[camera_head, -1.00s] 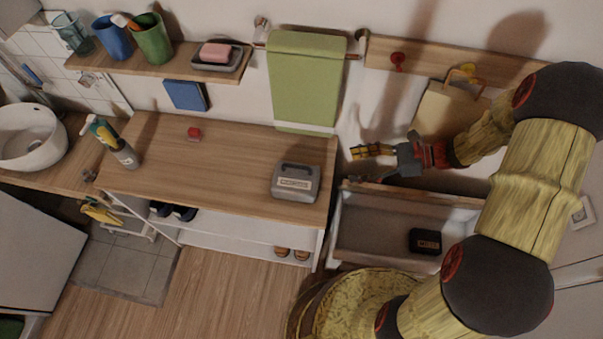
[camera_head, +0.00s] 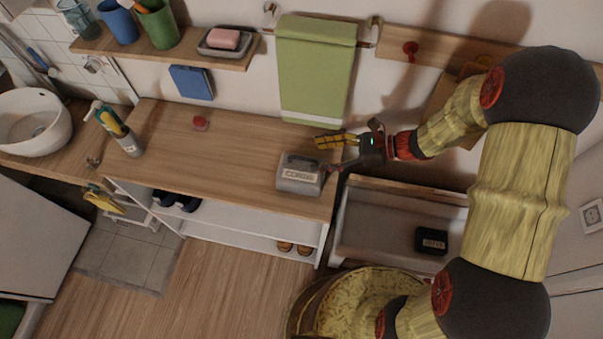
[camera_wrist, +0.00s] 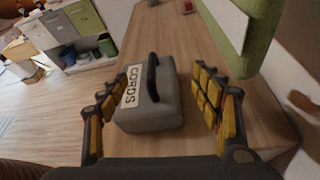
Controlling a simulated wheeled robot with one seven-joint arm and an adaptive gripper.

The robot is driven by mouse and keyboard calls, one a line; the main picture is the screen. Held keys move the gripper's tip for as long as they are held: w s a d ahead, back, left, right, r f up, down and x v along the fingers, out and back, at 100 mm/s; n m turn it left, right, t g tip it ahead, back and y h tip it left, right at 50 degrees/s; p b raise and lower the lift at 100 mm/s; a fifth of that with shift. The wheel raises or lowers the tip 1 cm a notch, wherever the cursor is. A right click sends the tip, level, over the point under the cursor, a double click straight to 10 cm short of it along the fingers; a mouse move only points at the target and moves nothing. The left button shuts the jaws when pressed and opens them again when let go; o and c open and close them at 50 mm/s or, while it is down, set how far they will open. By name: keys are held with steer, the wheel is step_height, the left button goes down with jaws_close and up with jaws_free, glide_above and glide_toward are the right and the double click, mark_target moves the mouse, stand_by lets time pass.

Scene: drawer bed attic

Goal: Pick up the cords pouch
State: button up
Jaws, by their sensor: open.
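The cords pouch (camera_head: 300,175) is a grey, box-like pouch with a dark top handle and a pale label reading CORDS. It sits upright at the right end of the wooden counter. In the wrist view the pouch (camera_wrist: 150,105) lies between the two fingers, with its label facing left. My gripper (camera_head: 330,155) is open and empty, just right of and behind the pouch in the head view. In the wrist view my gripper (camera_wrist: 160,105) has yellow-padded fingers on both sides of the pouch; I cannot tell whether either touches it.
A green towel (camera_head: 315,75) hangs on the wall close behind my gripper. An open drawer (camera_head: 385,215) right of the counter holds a black labelled pouch (camera_head: 431,240). A small red object (camera_head: 200,123) lies on the counter. The counter's middle is clear.

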mark_target(301, 171)
steer(key=b+x, duration=0.1)
steer(key=x, duration=0.3)
steer(key=shift+a+f, duration=0.25)
steer(key=shift+a, duration=0.05)
steer(key=shift+c, duration=0.5)
steer(key=c, duration=1.5)
jaws_close()
